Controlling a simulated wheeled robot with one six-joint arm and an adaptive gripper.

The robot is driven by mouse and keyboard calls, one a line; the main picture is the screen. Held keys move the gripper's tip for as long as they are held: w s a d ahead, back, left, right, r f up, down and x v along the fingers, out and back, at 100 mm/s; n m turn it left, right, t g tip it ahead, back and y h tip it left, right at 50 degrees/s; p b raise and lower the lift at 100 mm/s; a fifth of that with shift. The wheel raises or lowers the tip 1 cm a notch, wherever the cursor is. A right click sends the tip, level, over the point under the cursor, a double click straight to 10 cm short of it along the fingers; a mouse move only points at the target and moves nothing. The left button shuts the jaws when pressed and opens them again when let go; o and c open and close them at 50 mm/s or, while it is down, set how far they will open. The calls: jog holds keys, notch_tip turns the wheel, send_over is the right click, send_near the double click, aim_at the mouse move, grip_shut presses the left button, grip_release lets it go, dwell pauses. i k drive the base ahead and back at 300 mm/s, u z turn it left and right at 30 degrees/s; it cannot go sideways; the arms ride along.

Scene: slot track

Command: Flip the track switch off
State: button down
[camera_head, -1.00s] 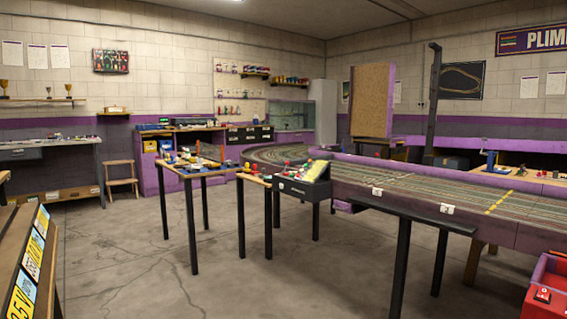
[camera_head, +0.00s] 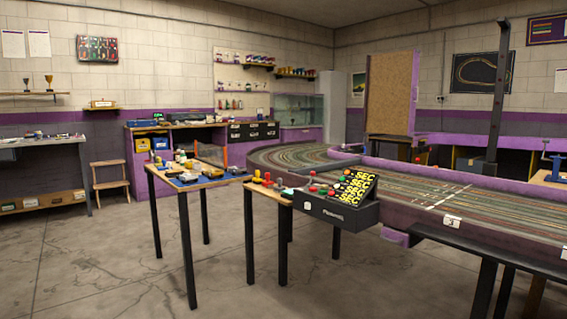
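The slot track (camera_head: 425,180) runs from the back middle to the right edge on a purple-sided table. A black control box (camera_head: 338,213) stands at its near left end, with a sloped yellow-and-black panel (camera_head: 356,188) on top. Red and green knobs show beside the panel. A small white plate (camera_head: 451,221) with a dark mark sits on the track's purple side; a second one is partly cut at the right edge. I cannot tell which of these is the track switch, nor its on or off position. My gripper is not in view.
A small wooden table (camera_head: 268,190) with red and yellow knobs adjoins the control box. A step stool (camera_head: 109,180) stands by the back wall. The concrete floor at front left is clear.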

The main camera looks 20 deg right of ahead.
aim_at(313, 172)
jog(key=z, duration=0.4)
jog(key=i, duration=1.95)
jog(key=z, duration=0.75)
jog(key=i, duration=0.35)
jog(key=z, duration=0.2)
